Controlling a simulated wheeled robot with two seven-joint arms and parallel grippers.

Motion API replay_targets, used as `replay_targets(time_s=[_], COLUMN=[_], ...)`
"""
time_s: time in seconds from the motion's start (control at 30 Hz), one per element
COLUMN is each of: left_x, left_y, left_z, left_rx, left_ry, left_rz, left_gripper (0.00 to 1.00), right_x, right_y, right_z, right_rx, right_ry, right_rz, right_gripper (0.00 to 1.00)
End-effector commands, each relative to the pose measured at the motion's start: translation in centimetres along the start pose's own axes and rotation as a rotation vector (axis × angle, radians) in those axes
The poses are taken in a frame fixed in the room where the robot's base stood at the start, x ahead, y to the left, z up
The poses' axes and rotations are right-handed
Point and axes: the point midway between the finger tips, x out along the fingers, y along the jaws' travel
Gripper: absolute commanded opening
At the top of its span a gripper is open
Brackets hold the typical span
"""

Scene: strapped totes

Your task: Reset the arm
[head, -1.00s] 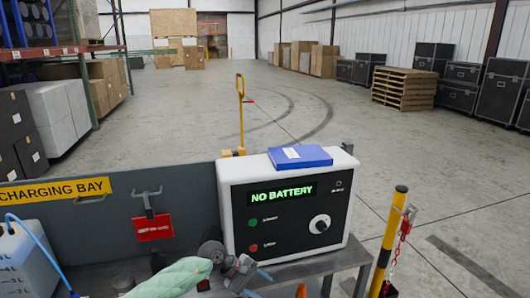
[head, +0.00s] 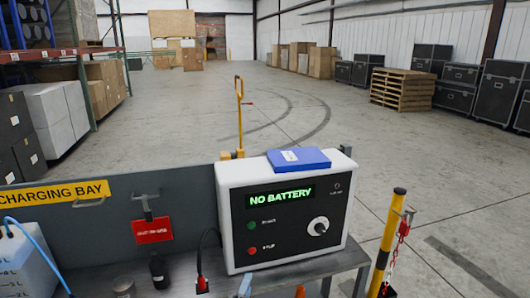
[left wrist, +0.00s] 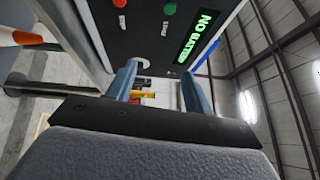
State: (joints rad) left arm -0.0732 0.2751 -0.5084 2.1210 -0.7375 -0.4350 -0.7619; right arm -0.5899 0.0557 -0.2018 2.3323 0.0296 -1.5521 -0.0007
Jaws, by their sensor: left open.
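My left gripper (left wrist: 158,85) is open, with its two blue-grey fingers apart and nothing gripped between them. In the head view only a bluish tip (head: 245,285) that looks like part of it shows at the bottom edge, below the charger. The white charger (head: 230,212) with a black front stands on the bench; its screen (head: 281,197) reads NO BATTERY. The charger front (left wrist: 150,28) also shows in the left wrist view, turned over, beyond the fingers. My right gripper is in neither view.
A blue box (head: 299,159) lies on the charger. A red plug (head: 202,284) with a black cable, a dark bottle (head: 159,272) and a red tag (head: 152,230) are to its left. A yellow-black post (head: 389,240) stands at right. Open floor lies behind.

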Motion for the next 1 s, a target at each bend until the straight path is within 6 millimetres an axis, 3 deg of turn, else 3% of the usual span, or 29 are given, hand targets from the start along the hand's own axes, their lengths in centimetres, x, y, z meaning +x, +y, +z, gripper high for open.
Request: replay_targets(time_s=[0.1,0.27,0.5,0.7,0.8,1.0], left_x=[-3.6,-9.8,-21.7,-30.8,-33.7,-35.9], left_y=[3.4,8.2,13.7,15.0,14.9,14.7], left_z=[1.9,3.3,2.4,0.2,-0.6,-1.3], left_rx=[-0.276,-0.631,-1.095,-1.347,-1.412,-1.458], left_ry=[-0.137,-0.337,-0.666,-0.915,-0.996,-1.061], left_rz=[0.178,0.423,0.793,1.05,1.133,1.197], left_gripper=[0.52,0.52,0.52,0.52,0.52,0.52], right_x=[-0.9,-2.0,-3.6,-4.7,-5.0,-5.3], right_y=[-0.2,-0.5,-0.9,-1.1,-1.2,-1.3], right_z=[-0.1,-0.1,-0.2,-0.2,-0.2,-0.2], right_rx=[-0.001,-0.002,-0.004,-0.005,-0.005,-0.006], right_ry=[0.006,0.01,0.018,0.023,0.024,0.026], right_rz=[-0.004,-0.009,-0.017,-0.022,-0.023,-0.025], right_gripper=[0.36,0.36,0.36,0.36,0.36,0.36])
